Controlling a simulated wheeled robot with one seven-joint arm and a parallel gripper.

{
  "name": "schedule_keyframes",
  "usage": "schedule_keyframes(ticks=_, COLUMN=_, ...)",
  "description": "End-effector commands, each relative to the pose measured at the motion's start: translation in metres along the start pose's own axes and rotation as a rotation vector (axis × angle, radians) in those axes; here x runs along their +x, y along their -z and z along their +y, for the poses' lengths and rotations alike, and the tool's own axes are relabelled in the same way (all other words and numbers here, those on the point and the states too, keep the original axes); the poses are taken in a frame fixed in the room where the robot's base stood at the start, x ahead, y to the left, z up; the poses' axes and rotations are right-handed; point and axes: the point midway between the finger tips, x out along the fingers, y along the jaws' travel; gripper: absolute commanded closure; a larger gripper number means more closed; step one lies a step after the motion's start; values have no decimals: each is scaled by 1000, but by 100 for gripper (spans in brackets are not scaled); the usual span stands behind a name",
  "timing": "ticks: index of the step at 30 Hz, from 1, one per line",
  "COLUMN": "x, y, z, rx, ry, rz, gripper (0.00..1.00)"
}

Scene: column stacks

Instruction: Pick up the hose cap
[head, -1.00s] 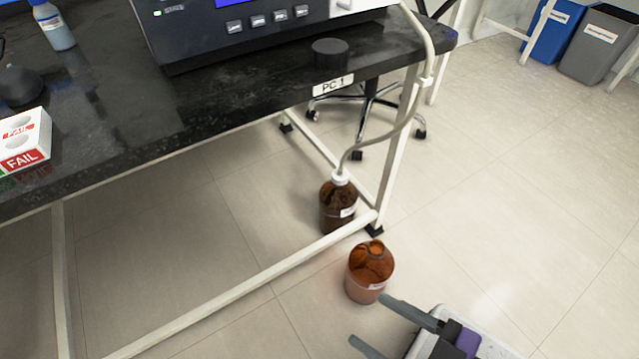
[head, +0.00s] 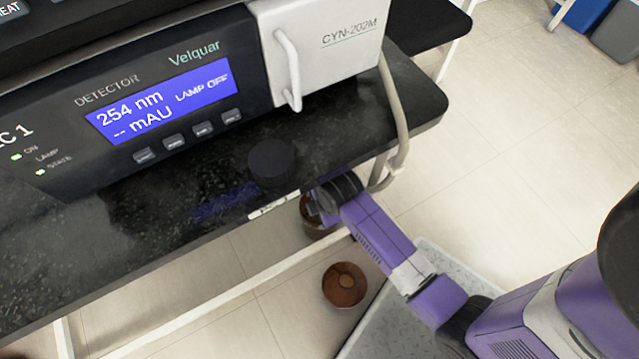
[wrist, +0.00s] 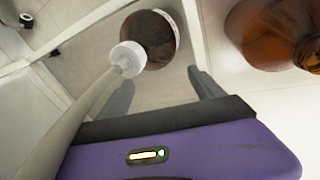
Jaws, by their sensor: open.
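The white hose cap (wrist: 127,58) shows in the wrist view with the pale hose (wrist: 75,120) running from it. It appears over the top of a brown bottle (wrist: 160,35); whether it is seated on the neck I cannot tell. My gripper (wrist: 160,78) is open and empty. The cap is just beyond and left of the left fingertip, not between the fingers. In the head view my gripper (head: 320,203) is beside the bench edge, over the hose bottle (head: 312,225); the cap is hidden there.
A second brown bottle (head: 344,284) stands open on the floor, near my arm. The black bench (head: 140,230) overhangs the hose bottle and carries a black round cap (head: 272,160) and the detector (head: 150,110). The hose (head: 392,110) hangs past the bench corner.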

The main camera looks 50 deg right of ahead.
Motion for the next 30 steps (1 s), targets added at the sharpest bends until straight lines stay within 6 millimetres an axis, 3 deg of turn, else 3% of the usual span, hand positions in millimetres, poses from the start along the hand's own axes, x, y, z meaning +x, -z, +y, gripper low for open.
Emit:
schedule_keyframes(ticks=1, x=-9, y=-3, z=19, rx=-40, ry=32, rz=-14, gripper=23)
schedule_keyframes(ticks=6, x=-26, y=-17, z=55, rx=-193, ry=172, rz=-44, gripper=23)
schedule_keyframes(ticks=12, x=-41, y=-29, z=76, rx=-296, ry=273, rz=-48, gripper=23)
schedule_keyframes(ticks=25, x=-10, y=-34, z=67, rx=-312, ry=290, rz=-47, gripper=23)
schedule_keyframes(ticks=30, x=13, y=-36, z=58, rx=-311, ry=291, rz=-47, gripper=23)
